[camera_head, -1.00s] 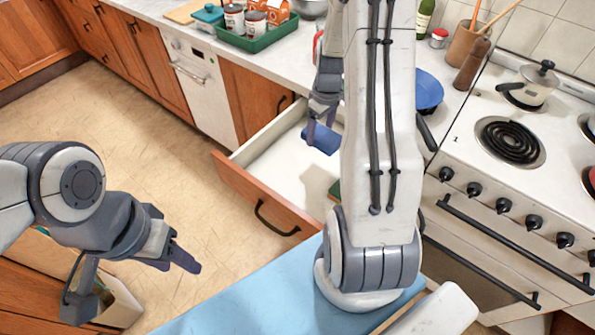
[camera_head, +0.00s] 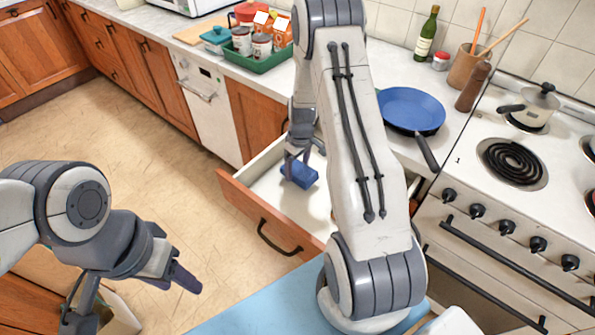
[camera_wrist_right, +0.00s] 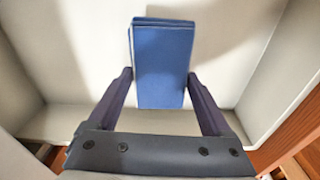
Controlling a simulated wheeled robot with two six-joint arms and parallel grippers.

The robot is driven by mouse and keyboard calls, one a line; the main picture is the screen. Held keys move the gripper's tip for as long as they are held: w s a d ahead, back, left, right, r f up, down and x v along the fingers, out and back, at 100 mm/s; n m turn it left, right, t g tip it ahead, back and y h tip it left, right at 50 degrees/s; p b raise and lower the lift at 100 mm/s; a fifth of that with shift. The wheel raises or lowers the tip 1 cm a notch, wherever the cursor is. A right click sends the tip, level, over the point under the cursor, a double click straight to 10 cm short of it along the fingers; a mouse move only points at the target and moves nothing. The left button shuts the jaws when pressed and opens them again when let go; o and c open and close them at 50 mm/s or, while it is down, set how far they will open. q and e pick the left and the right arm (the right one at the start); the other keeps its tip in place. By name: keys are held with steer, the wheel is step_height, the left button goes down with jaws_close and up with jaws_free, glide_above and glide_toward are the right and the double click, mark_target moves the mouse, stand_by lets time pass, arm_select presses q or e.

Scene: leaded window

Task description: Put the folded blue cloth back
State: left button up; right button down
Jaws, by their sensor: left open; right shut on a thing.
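The folded blue cloth (camera_head: 300,174) is inside the open drawer (camera_head: 262,187), near its left part. It also shows in the right wrist view (camera_wrist_right: 163,66), upright between the two fingers. My right gripper (camera_head: 293,158) reaches down into the drawer and is shut on the cloth. Whether the cloth touches the drawer floor I cannot tell. My left gripper (camera_head: 183,280) is open and empty, out over the floor to the left of the drawer. My right arm hides part of the drawer's right side.
The drawer's wooden front has a black handle (camera_head: 278,240). A green tray (camera_head: 263,62) with cans and cartons stands on the counter behind. A blue pan (camera_head: 411,110) and the stove (camera_head: 510,190) are to the right. A light blue surface (camera_head: 262,305) lies in front.

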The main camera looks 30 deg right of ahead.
mark_target(298, 168)
step_height(298, 168, down, 3)
steer(key=shift+r, duration=0.15)
steer(key=shift+f, duration=0.25)
jaws_free()
steer(key=shift+r, duration=0.1)
steer(key=shift+r, duration=0.1)
